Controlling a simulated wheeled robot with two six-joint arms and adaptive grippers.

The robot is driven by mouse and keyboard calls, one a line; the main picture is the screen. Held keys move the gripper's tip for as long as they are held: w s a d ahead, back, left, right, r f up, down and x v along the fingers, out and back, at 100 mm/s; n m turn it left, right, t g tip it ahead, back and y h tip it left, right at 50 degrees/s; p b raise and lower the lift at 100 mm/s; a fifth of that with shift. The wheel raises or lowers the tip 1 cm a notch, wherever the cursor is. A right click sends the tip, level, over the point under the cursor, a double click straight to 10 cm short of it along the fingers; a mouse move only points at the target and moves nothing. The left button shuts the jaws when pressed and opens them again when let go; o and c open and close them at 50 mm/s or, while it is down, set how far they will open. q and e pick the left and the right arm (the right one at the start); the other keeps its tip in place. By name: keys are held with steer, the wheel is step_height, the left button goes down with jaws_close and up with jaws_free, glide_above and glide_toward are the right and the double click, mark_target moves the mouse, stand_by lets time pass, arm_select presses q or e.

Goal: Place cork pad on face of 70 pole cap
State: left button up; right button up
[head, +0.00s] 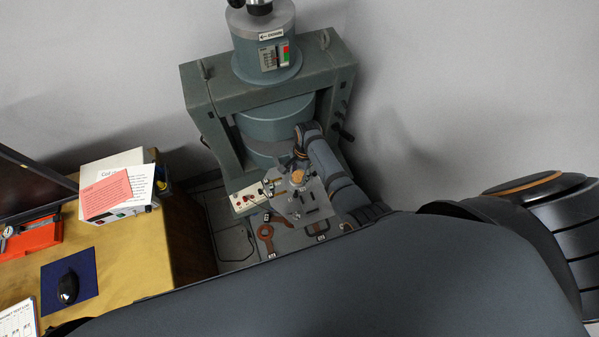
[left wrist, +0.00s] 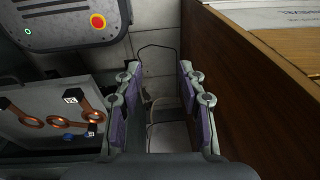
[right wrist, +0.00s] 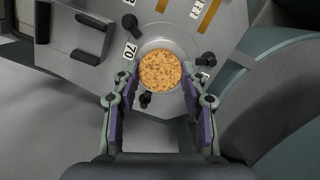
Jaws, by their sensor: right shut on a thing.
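In the right wrist view the cork pad (right wrist: 160,71) is a round, speckled tan disc. My right gripper (right wrist: 161,78) is shut on it, one finger on each side. The pad is over a round metal pole cap (right wrist: 172,43) next to the label "70" (right wrist: 130,51). It covers part of the cap's face; I cannot tell whether the two touch. In the head view my right arm reaches to the grey fixture plate (head: 316,200). My left gripper (left wrist: 158,72) is open and empty, with floor tiles below it.
A large grey-green magnet frame (head: 217,92) stands behind the plate. A wooden desk (head: 130,255) is at left. Copper-coloured straps (left wrist: 59,121) lie left of my left gripper.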

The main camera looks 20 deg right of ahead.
steer(key=o, duration=1.1)
steer(key=shift+w+d+f, duration=0.1)
steer(key=shift+w, duration=0.05)
steer(key=shift+c, duration=0.2)
steer(key=shift+r+p, duration=0.3)
steer(key=shift+r, duration=0.15)
arm_select(q)
steer(key=shift+s+f, duration=0.1)
steer(key=shift+s, duration=0.4)
arm_select(e)
step_height(320, 180, up, 12)
steer(key=d, duration=0.1)
steer(key=shift+w+d+f, duration=0.25)
steer(key=shift+w+d, duration=0.05)
steer(key=shift+w, duration=0.05)
arm_select(q)
steer(key=shift+s, duration=0.1)
